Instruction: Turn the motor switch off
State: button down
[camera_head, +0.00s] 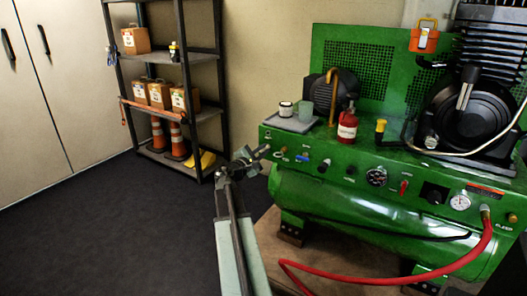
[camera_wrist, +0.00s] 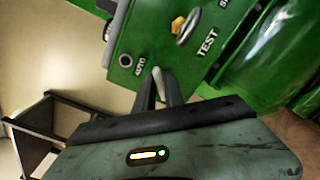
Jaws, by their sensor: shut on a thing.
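The green machine's front panel (camera_head: 340,172) carries a row of controls at the right in the head view. My gripper (camera_head: 262,152) reaches the panel's left end there. In the wrist view the gripper (camera_wrist: 158,88) is shut on a small grey toggle lever (camera_wrist: 157,74), with a dark finger on each side of it. The lever stands out from the green panel (camera_wrist: 150,35) beside the word AUTO. Its base is partly hidden by the fingers. I cannot read a label that names it as the motor switch.
A ring-like control with a yellow part (camera_wrist: 184,27) sits by the word TEST, close to the gripper. A red hose (camera_head: 400,278) runs from the panel's right end. A shelf (camera_head: 168,100) with boxes and cones stands left. Open dark floor (camera_head: 100,230) lies before it.

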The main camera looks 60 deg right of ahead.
jog(key=shift+s+f+m, duration=0.1)
jog(key=shift+m, duration=1.85)
jog(key=shift+s+f+m, duration=0.1)
jog(key=shift+m, duration=2.15)
jog(key=c, duration=1.5)
grip_release()
jog(key=shift+o, duration=0.2)
jog(key=shift+w, duration=0.1)
jog(key=a, duration=0.8)
